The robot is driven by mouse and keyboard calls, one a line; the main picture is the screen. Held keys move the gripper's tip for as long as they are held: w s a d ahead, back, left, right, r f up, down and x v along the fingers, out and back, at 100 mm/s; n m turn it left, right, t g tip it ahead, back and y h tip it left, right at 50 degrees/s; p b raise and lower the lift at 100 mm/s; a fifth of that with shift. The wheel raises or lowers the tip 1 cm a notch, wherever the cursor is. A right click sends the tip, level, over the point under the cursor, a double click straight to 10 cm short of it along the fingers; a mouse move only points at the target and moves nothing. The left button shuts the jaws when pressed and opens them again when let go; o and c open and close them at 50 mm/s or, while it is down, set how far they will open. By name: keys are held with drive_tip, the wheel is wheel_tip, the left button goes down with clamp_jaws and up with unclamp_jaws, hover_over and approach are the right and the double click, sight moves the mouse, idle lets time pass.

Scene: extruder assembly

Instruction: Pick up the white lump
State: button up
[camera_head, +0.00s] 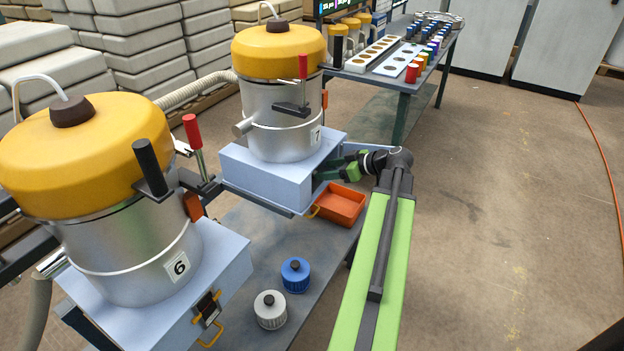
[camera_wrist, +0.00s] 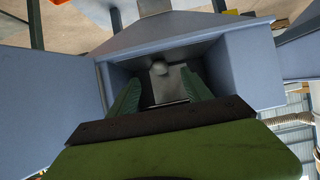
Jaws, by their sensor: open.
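The white lump (camera_wrist: 159,68) shows in the wrist view as a small pale rounded piece. It is at the back of a box-like opening, at the top edge of a grey metal surface (camera_wrist: 170,85). My gripper (camera_wrist: 160,90) is open, with its two green fingers reaching into the opening on either side of that grey surface. The lump is beyond the fingertips, roughly midway between them. In the head view my gripper (camera_head: 340,168) is at the right side of the blue-grey base (camera_head: 262,178) under the drum marked 7. The lump is hidden in that view.
Walls of the blue-grey housing (camera_wrist: 250,65) stand close on both sides of my gripper. An orange tray (camera_head: 340,204) lies below it in the head view.

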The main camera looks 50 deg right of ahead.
sight(316, 170)
drive_tip(key=shift+r+b+x, duration=0.2)
drive_tip(key=shift+b+x, duration=0.85)
drive_tip(key=shift+x, duration=1.65)
clamp_jaws()
